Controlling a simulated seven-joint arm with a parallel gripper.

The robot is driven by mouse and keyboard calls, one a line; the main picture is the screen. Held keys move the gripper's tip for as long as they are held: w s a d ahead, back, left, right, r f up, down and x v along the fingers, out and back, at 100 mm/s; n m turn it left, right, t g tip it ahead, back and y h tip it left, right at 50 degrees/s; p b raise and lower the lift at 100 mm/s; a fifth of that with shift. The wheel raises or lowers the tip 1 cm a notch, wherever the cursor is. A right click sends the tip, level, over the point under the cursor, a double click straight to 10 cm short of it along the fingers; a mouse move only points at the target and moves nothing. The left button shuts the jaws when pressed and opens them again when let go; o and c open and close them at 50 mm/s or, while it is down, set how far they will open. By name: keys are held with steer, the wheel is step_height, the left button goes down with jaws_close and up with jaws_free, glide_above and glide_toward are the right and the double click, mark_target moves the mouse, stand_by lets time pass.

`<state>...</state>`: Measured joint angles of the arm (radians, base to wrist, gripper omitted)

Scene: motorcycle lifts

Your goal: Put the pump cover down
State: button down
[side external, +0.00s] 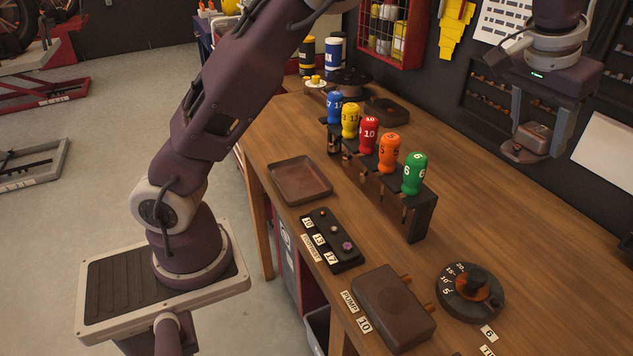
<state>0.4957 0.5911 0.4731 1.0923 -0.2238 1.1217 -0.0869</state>
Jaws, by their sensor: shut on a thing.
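My gripper (540,125) is at the upper right, high over the far right part of the workbench, pointing down. Its grey fingers are shut on a small reddish-brown piece with a flange at its lower edge, which looks like the pump cover (532,139). The cover hangs in the air, apart from the bench. A brown block, the pump body (392,308), sits at the front of the bench beside labels reading PUMP and 10. It has two short copper-coloured stubs on its right side. An empty shallow brown tray (300,180) lies at the bench's left front.
A rack (420,218) holds several numbered coloured-handled drivers upright mid-bench. A black socket holder (331,240) lies between tray and pump. A round dial (470,292) with numbers stands right of the pump. The wooden bench (510,220) is clear beneath my gripper. A dark wall panel is behind.

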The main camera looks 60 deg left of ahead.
steer(key=s+a+n+y, duration=0.25)
steer(key=a+n, duration=0.25)
steer(key=a, duration=0.4)
steer(key=n+g+y, duration=0.2)
steer(key=n+g, duration=0.4)
steer(key=n, duration=1.1)
glide_above(294, 180)
steer(key=w+d, duration=0.1)
steer(key=shift+n, duration=0.3)
step_height(294, 180, down, 20)
steer(key=shift+s+d+f, duration=0.15)
steer(key=shift+f, duration=0.1)
steer(key=shift+f, duration=0.1)
steer(key=c, duration=0.9)
jaws_free()
steer(key=shift+o, duration=0.2)
steer(key=shift+h, duration=0.25)
